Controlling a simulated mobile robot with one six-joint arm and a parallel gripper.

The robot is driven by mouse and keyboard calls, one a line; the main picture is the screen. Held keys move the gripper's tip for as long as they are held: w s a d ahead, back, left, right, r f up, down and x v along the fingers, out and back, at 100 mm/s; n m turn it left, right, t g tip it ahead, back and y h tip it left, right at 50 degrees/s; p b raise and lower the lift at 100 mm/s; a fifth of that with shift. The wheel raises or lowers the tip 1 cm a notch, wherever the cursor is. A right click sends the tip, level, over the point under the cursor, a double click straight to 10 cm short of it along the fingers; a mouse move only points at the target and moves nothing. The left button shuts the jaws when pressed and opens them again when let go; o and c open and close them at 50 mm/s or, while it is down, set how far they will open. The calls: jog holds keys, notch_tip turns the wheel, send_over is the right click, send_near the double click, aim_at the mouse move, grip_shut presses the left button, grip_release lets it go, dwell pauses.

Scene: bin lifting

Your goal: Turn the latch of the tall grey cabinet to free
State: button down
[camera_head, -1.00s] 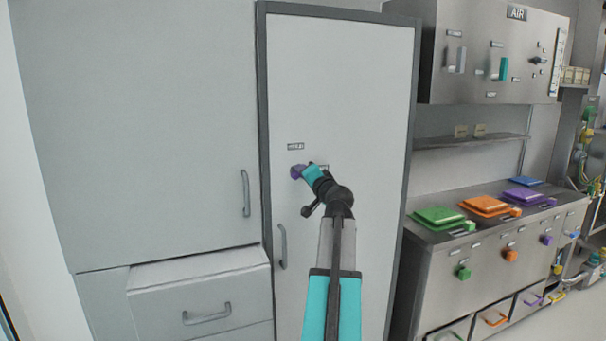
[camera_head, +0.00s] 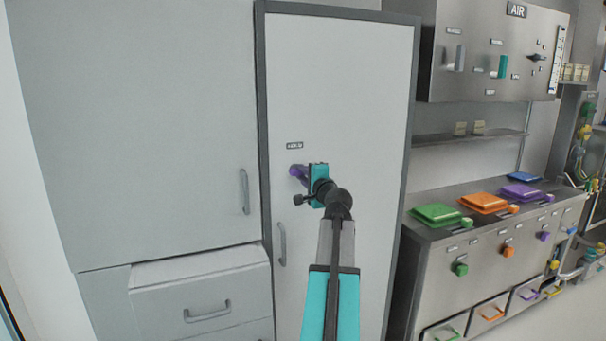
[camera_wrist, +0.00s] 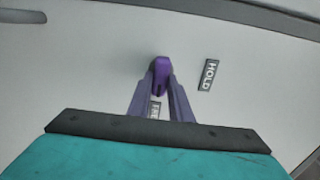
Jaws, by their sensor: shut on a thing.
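The purple latch (camera_head: 295,170) sits on the pale door of the tall grey cabinet (camera_head: 340,60), below a small HOLD label (camera_head: 294,145). My gripper (camera_head: 305,176) is at the latch from the right. In the wrist view its two fingers (camera_wrist: 160,84) are shut on the purple latch (camera_wrist: 160,66), one on each side. There the HOLD label (camera_wrist: 208,75) is to the right of the latch, apart from it. A second label (camera_wrist: 155,110) shows between the fingers, partly hidden and unreadable. The latch's long side appears to run toward that second label.
The cabinet's door handle (camera_head: 282,244) is below the latch. A drawer unit (camera_head: 200,290) and a large grey cupboard (camera_head: 130,120) stand at left. A steel counter (camera_head: 420,260) with coloured lids stands at right. The door face around the latch is clear.

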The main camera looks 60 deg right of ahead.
jog(key=c, duration=1.6)
grip_release()
jog(key=shift+s, duration=0.1)
jog(key=shift+b+v, duration=1.4)
jog(key=shift+v, duration=5.5)
